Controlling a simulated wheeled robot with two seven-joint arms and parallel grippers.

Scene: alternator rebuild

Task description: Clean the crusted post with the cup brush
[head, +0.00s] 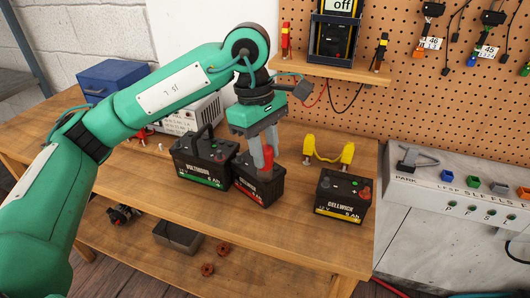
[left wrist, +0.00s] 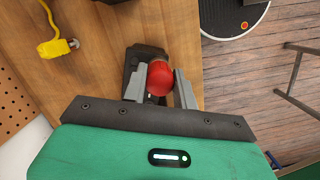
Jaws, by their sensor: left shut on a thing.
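My left gripper (head: 264,165) is shut on a red round-topped tool, likely the cup brush (head: 267,155). The red top also shows between the fingers in the left wrist view (left wrist: 160,78). It is upright, over the top of the middle black battery with a red label (head: 258,188). The fingers and tool hide that battery's posts, so I cannot tell whether the brush touches one or whether a post is crusted. A green-label battery (head: 204,160) stands to the left, and a yellow-label battery (head: 343,196) to the right. My right gripper is not in view.
Yellow clamps on a cable (head: 328,151) lie behind the right battery on the wooden bench (head: 300,238). A grey tester panel (head: 450,190) stands at the right. A grey charger (head: 203,113) and blue box (head: 108,80) are at the back left. The bench front is clear.

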